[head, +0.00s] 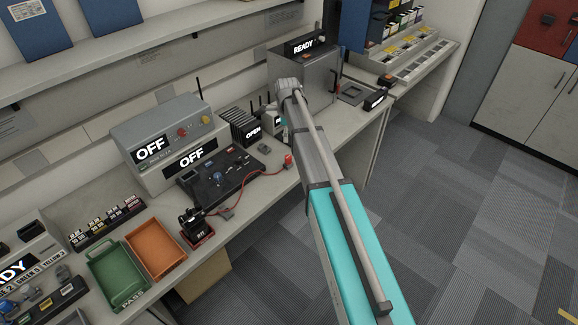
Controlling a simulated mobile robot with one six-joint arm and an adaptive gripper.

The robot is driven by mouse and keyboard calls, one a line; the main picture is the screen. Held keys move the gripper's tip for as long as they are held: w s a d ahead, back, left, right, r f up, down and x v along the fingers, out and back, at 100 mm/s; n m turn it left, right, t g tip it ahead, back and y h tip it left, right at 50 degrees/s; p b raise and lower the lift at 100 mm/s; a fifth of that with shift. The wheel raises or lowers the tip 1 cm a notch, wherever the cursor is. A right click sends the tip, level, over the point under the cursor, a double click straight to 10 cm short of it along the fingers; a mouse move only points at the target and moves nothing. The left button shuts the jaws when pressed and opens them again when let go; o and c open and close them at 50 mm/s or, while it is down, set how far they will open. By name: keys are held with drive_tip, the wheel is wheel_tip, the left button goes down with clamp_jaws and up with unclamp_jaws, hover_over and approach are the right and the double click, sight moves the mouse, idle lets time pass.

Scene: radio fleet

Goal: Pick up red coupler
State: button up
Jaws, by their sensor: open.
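A small red piece (288,160) sits at the end of a red cable, by the right front corner of a black board on the bench. It may be the red coupler, but it is too small to be sure. My arm reaches over the bench from the lower right. My gripper (276,120) is at its far end, behind that red piece and apart from it. The gripper is small and largely hidden by the arm, so its fingertips do not show clearly. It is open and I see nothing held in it.
The black board (245,178) holds small parts, with the red cable along its front. Grey OFF units (165,125) stand behind it. A green tray (103,270) and an orange tray (158,240) are at left. A grey READY box (300,75) stands behind my arm. The floor (450,220) is clear.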

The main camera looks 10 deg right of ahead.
sight(288, 156)
drive_tip(key=shift+f+b, duration=3.6)
drive_tip(key=shift+f, duration=0.25)
drive_tip(key=shift+d+f+b, duration=0.1)
drive_tip(key=shift+f+b, duration=2.5)
clamp_jaws()
drive_tip(key=shift+r, duration=0.2)
wheel_tip(288, 156, up, 3)
drive_tip(key=p, duration=0.3)
drive_tip(key=s+a+r+p, duration=0.2)
drive_tip(key=s+r+p, duration=0.2)
drive_tip(key=s+p, duration=0.1)
drive_tip(key=s+a+r+p, duration=0.3)
drive_tip(key=s+r+p, duration=0.2)
drive_tip(key=s, duration=0.3)
drive_tip(key=shift+a+r, duration=0.3)
drive_tip(key=shift+a, duration=0.05)
